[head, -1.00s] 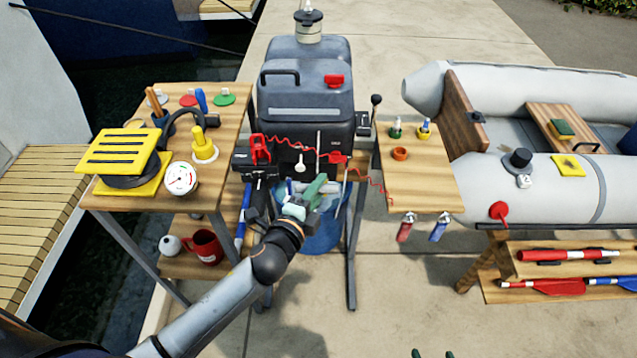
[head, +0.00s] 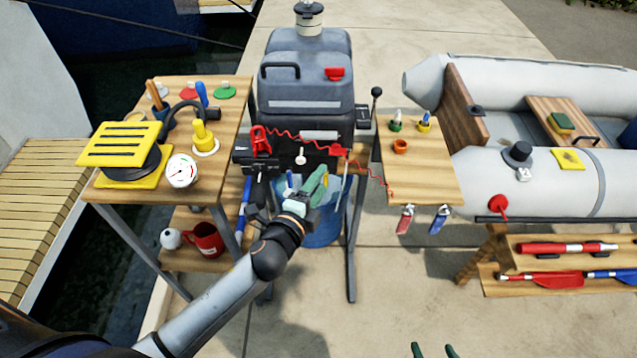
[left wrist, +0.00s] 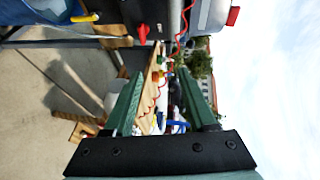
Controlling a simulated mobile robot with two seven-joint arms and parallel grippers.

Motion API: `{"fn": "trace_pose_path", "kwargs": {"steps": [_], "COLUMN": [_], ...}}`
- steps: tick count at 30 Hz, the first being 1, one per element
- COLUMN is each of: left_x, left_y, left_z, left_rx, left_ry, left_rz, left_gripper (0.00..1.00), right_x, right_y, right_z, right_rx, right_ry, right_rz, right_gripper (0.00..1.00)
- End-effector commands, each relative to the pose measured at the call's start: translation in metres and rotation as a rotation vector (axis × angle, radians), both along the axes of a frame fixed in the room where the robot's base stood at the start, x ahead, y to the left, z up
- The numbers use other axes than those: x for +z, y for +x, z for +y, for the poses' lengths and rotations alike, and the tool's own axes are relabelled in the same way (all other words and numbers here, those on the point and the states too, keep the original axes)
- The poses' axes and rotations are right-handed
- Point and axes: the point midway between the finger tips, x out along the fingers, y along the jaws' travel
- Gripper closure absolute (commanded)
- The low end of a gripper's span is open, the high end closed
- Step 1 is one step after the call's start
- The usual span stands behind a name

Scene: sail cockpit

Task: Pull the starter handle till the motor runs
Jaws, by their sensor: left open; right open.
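The motor (head: 305,95) has a grey-blue cowl and stands upright on a stand. A small white knob on a short stem (head: 301,158) is on its dark front; I cannot tell for certain if it is the starter handle. A pale horizontal bar (head: 319,135) sits just above it. My left gripper (head: 306,184) is open, in front of and below the motor front, apart from the knob. In the left wrist view its green fingers (left wrist: 162,88) are spread with nothing held. My right gripper (head: 432,348) shows only its green fingertips at the bottom edge, open and empty.
A red clip (head: 260,140) with a coiled red cord hangs across the motor front. A blue bucket (head: 322,232) stands below. Wooden side tables (head: 225,105) (head: 440,180) flank the motor. A grey dinghy (head: 560,185) lies right. Concrete in front is clear.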

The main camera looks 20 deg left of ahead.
Motion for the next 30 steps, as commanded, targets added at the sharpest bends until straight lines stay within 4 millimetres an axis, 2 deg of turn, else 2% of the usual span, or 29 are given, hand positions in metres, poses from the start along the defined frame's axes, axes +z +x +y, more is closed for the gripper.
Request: {"fn": "trace_pose_path", "kwargs": {"steps": [4,8,21,30], "left_x": [0.001,0.002,0.015,0.021], "left_y": [-0.001,-0.01,-0.084,-0.117], "left_z": [0.0,0.002,0.01,0.014], "left_rx": [0.0,0.001,0.0,0.0], "left_ry": [0.0,-0.001,-0.001,-0.001], "left_rz": [-0.001,0.001,0.002,0.001], "left_gripper": [0.43,0.43,0.43,0.43], "right_x": [0.001,0.003,0.01,0.007], "right_y": [0.0,0.0,0.0,0.0], "right_z": [0.0,0.0,0.0,0.0], "right_rx": [0.0,0.0,0.0,0.0], "right_ry": [0.0,0.0,0.0,0.0], "right_rz": [0.0,0.0,0.0,0.0], "right_gripper": [0.23,0.23,0.23,0.23]}}
